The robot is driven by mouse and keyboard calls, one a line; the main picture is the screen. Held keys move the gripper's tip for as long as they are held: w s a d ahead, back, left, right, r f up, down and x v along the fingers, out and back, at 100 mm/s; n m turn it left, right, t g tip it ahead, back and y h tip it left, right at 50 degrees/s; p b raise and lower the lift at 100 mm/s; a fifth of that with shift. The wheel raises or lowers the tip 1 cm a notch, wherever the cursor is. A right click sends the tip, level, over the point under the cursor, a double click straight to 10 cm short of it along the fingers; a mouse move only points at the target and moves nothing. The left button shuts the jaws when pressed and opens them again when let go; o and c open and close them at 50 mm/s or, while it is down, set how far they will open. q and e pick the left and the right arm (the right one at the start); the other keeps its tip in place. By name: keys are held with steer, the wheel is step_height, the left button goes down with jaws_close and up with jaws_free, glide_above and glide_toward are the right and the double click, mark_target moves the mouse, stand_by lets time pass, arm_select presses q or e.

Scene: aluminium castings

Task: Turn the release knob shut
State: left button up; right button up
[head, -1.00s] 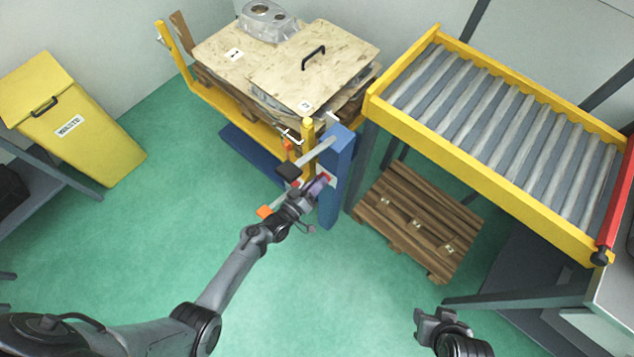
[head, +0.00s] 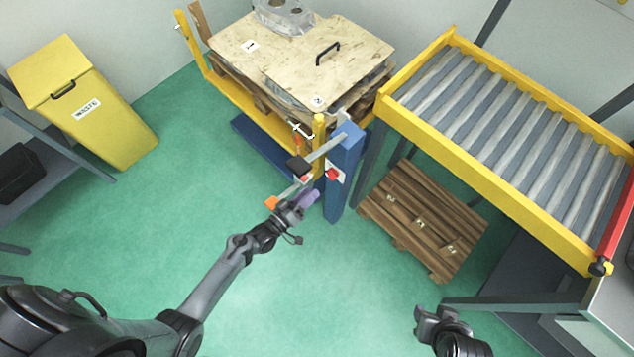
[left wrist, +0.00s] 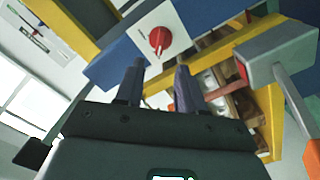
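The release knob (head: 332,174) is red and round, on a white plate on the side of a blue post (head: 345,190). In the left wrist view the knob (left wrist: 159,41) shows face-on beyond my fingertips, with a pale line across it. The plate's small marks are too small to read. My left gripper (head: 307,199) is in front of the post, a little below and left of the knob. In the left wrist view its fingers (left wrist: 158,80) are apart, empty and clear of the knob. My right gripper (head: 436,318) is low in the head view, far from the post; its opening is unclear.
Behind stands a yellow frame holding a wooden board (head: 290,62). A roller conveyor (head: 510,125) and a pallet (head: 422,220) are right.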

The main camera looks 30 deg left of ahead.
arm_select(q)
steer(key=v, duration=0.2)
steer(key=shift+s+a, duration=0.15)
steer(key=shift+s, duration=0.15)
